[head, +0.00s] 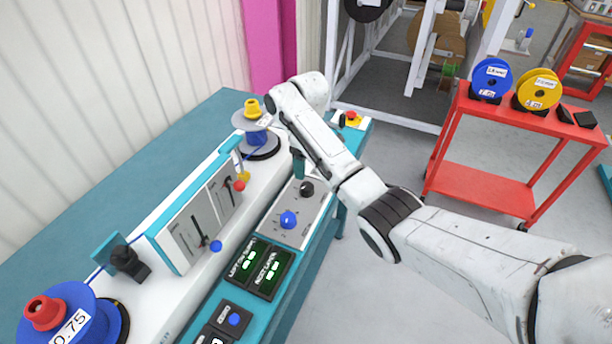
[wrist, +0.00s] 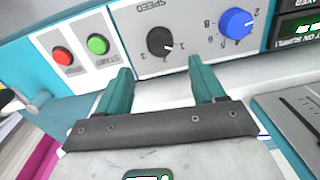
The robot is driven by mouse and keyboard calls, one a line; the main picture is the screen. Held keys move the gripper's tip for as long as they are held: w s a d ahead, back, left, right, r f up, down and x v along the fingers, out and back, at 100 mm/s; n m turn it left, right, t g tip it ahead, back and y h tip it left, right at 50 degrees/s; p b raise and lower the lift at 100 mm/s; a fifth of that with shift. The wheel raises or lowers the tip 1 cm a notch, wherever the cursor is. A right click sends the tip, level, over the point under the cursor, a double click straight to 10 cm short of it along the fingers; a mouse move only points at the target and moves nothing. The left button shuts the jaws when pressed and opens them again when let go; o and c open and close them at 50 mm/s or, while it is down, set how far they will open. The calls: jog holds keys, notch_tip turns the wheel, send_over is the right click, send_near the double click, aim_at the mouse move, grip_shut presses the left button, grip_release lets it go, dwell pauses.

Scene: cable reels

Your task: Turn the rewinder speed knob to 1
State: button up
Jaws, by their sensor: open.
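The speed knob (wrist: 160,42) is a small black dial on a light grey panel, with the word SPEED printed beside it upside down in the wrist view. A pale pointer mark shows on its right side, near a printed figure that looks like 1; the exact setting is hard to read. The black knob also shows in the head view (head: 307,188). My gripper (wrist: 160,70) is open and empty. Its two teal fingers are spread, with the knob beyond their tips and between them in the picture. I see no contact with the knob.
A blue knob (wrist: 236,23) sits right of the black one. Red (wrist: 63,56) and green (wrist: 98,44) buttons are at the left. In the head view, spools stand on the rewinder, including a blue reel (head: 75,318). A red cart (head: 490,140) stands beyond clear floor.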

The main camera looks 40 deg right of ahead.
jog(key=shift+r, duration=1.45)
